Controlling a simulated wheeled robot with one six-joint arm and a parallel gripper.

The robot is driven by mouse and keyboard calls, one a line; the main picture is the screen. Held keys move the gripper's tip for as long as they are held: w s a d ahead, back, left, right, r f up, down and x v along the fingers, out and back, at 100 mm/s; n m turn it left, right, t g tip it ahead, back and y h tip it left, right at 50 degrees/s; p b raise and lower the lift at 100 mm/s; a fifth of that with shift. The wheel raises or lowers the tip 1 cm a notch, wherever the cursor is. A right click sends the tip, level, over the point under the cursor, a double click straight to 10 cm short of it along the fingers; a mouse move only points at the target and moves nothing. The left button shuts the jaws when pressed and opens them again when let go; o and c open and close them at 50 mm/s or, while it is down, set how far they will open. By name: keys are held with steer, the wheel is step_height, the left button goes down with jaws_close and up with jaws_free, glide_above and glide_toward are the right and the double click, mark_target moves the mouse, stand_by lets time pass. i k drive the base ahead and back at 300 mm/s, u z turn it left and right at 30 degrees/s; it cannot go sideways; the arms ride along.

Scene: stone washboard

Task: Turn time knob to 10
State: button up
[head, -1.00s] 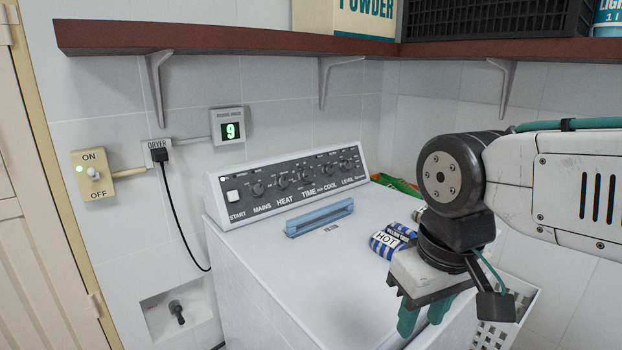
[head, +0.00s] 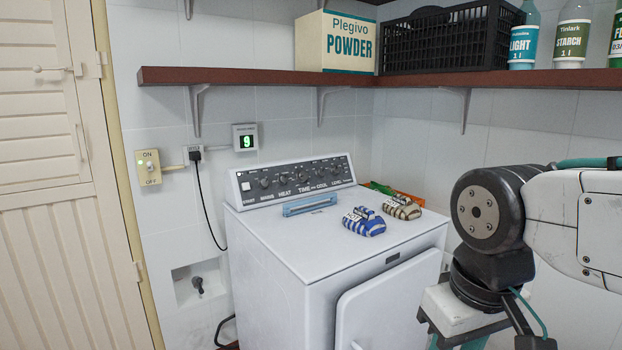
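The white dryer (head: 300,250) stands against the wall, with a dark control panel (head: 295,180) along its back top edge. The time knob (head: 304,177) is near the panel's middle, above the word TIME; its pointer is too small to read. A wall display (head: 245,137) above the dryer shows a green 9. My gripper (head: 456,342) is at the bottom right, in front of the dryer and well away from the panel. Its teal fingers look apart with nothing between them; their tips are cut off by the frame edge.
A blue striped pack (head: 364,222), a brown striped pack (head: 402,208) and a blue bar (head: 309,205) lie on the dryer top. A shelf (head: 250,77) overhangs the panel. A cord hangs at left.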

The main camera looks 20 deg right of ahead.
mark_target(301, 176)
steer(key=z, duration=0.6)
steer(key=i, duration=1.2)
steer(key=u, duration=0.2)
